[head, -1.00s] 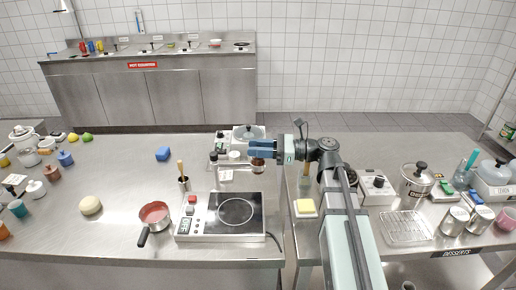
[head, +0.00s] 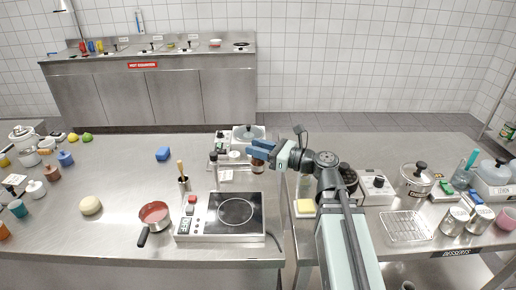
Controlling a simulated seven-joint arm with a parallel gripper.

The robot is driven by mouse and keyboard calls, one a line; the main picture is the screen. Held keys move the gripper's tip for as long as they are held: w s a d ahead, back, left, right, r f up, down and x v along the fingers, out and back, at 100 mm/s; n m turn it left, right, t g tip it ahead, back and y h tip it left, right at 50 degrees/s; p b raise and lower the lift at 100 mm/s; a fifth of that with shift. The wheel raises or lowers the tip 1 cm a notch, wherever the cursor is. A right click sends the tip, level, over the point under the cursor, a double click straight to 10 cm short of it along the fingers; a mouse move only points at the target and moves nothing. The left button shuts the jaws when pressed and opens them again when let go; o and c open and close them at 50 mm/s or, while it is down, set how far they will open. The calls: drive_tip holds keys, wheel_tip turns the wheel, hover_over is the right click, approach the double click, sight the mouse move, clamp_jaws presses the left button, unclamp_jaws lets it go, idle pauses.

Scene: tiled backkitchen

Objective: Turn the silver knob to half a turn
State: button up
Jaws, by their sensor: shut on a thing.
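My gripper (head: 262,149) is low over the back of the near counter, its blue fingers pointing left. It is shut at the top of a small brown object (head: 257,166), which stands right below the fingers. I take what it grips to be the silver knob. The fingers hide the knob, so its turn angle cannot be read.
Left of my gripper are a white appliance (head: 247,135) and small containers.

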drive_tip(key=shift+t, duration=0.3)
drive_tip(key=o, duration=0.9)
drive_tip(key=shift+r, duration=5)
